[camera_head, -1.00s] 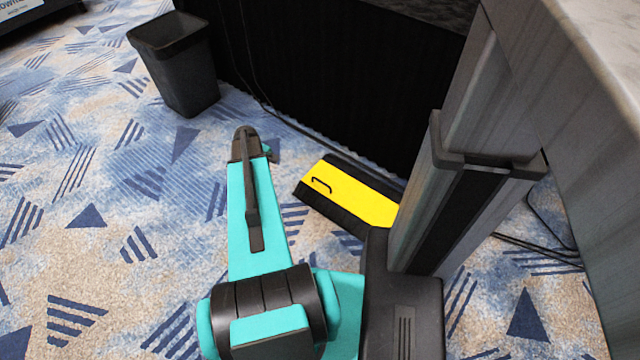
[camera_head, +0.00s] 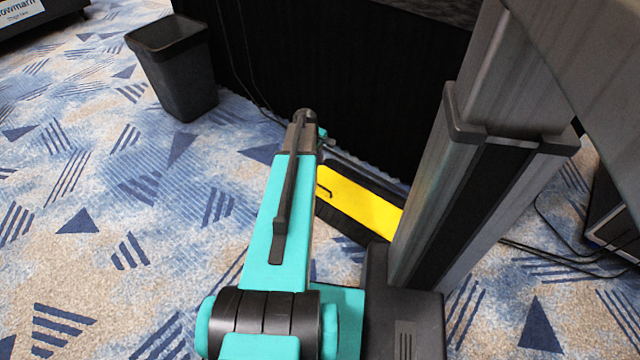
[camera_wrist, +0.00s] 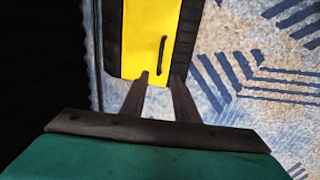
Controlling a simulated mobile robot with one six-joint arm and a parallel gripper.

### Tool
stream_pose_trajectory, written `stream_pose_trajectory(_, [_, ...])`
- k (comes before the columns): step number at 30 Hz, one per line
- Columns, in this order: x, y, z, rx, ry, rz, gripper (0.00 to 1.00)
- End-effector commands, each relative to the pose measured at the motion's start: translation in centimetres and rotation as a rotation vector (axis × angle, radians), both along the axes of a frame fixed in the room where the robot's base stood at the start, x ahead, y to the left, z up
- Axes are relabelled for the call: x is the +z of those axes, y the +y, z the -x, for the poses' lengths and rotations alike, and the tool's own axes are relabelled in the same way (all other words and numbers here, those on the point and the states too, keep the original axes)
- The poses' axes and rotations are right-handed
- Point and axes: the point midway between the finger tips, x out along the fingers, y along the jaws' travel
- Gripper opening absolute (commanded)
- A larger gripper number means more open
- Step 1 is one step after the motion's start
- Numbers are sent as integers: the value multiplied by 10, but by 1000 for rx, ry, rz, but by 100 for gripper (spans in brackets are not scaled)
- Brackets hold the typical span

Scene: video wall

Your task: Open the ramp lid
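The ramp lid (camera_head: 362,201) is a flat yellow panel set in a black ramp body (camera_head: 343,221) on the carpet, to the right of my arm in the head view. A thin black handle (camera_head: 323,190) stands on the lid near its left end. In the wrist view the yellow lid (camera_wrist: 148,30) and its dark handle (camera_wrist: 162,55) lie beyond my fingers. My gripper (camera_wrist: 160,78) shows two dark fingers apart with nothing between them, their tips near the lid's close end and short of the handle. In the head view my arm hides the ramp's left end.
A black bin (camera_head: 178,70) stands at the upper left. A black curtain (camera_head: 330,85) hangs right behind the ramp. Cables (camera_head: 565,255) lie on the carpet at the right. The patterned carpet (camera_head: 110,200) on the left is clear.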

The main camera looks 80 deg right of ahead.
Motion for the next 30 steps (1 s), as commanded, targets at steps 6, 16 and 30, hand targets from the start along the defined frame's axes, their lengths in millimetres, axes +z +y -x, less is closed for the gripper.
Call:
stream_pose_trajectory(6, [-4, -1, 0, 0, 0, -1, 28])
stream_pose_trajectory(16, [-38, -7, 3, 0, 0, -1, 28])
stream_pose_trajectory(30, [-104, -18, 10, -1, 0, -1, 28])
